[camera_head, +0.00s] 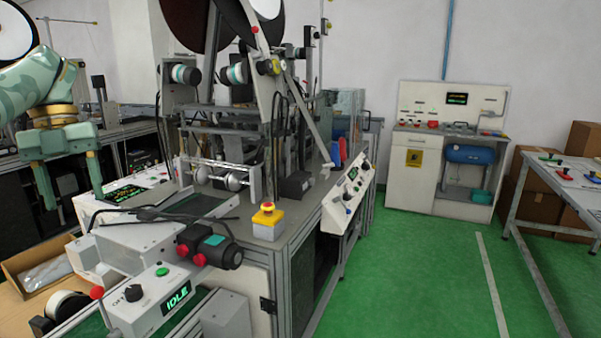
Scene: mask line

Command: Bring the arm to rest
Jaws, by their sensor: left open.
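My left gripper (70,185) hangs at the left of the head view, with its two green fingers pointing down and spread apart. Nothing is between the fingers. It is in front of the machine's left side, above and behind the open cardboard box, and seems clear of both. My left arm comes in from the left edge above it. My right gripper does not show.
The mask machine (225,150) fills the middle, with a control box (150,300) reading IDLE and a yellow emergency-stop box (268,222). A cardboard box (35,262) is below my gripper. Green floor (420,270) is open between machine and right table (560,180).

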